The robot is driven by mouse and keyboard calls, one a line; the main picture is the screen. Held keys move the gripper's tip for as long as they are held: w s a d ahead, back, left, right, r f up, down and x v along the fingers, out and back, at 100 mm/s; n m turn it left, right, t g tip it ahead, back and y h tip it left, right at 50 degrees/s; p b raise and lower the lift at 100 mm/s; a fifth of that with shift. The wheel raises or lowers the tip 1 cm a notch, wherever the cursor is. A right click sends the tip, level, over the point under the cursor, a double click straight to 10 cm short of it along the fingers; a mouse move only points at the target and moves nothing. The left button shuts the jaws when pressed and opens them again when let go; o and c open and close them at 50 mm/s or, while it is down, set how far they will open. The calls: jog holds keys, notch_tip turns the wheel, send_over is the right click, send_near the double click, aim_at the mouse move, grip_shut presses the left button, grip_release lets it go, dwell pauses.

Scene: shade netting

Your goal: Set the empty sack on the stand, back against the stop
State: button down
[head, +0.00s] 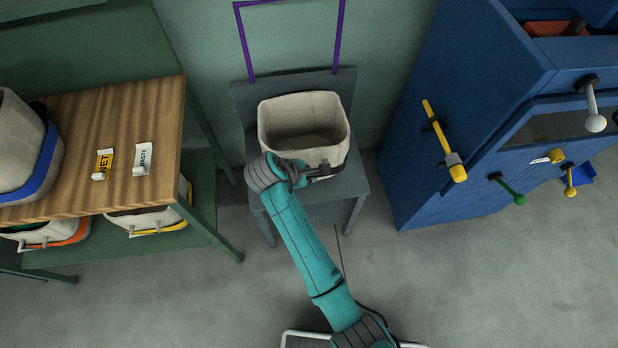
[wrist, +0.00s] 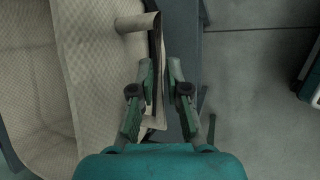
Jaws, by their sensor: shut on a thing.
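The empty sack (head: 335,155), an off-white woven one with an open top, is upright at the grey stand (head: 350,187). No contents show inside it. The stop (head: 245,98), a grey upright board at the stand's back, is right behind the sack's rear rim. I cannot tell whether the sack touches it, or whether the sack's hidden base bears fully on the seat. My gripper (head: 318,170) is at the sack's front side. In the wrist view, my gripper (wrist: 160,75) is shut on the sack's edge by a handle, with the sack wall (wrist: 95,80) to its left.
A purple frame (head: 243,40) rises behind the stand. A wooden-topped table (head: 120,110) at left holds another sack (head: 20,150) with a blue band, with more sacks below. A blue cabinet (head: 470,110) with protruding handles stands at right. The floor in front is clear.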

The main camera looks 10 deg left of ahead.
jog(key=shift+f, duration=1.5)
jog(key=c, duration=1.2)
grip_release()
jog(key=shift+o, duration=0.2)
jog(key=v, duration=1.2)
jog(key=shift+f, duration=0.1)
